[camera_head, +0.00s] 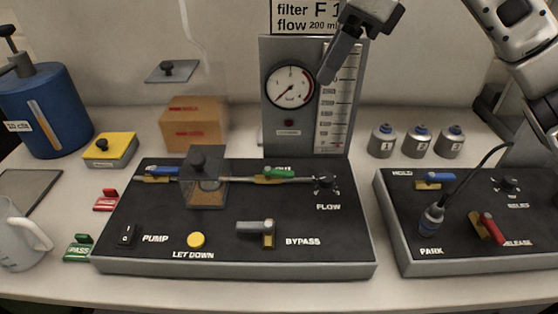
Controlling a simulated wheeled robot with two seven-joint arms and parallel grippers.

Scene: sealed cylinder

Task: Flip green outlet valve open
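The green outlet valve (279,173) sits on the thin pipe of the middle black panel, right of the clear box with a dark knob on top. Its green handle appears to lie roughly along the pipe, over a brass-coloured body, and the label behind it is partly covered. My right gripper (328,72) is high above and to the right of the valve, in front of the gauge unit, pointing down and left. It is apart from the valve, with nothing visible in it. Its fingers are seen edge-on, so their gap is hidden. My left gripper is out of view.
The grey gauge unit (289,125) stands behind the valve. The clear box (206,190) is left of it, the FLOW knob (325,184) right. A blue-handled valve (162,171) and the bypass valve (258,229) share the panel. A second panel (480,258) stands at right.

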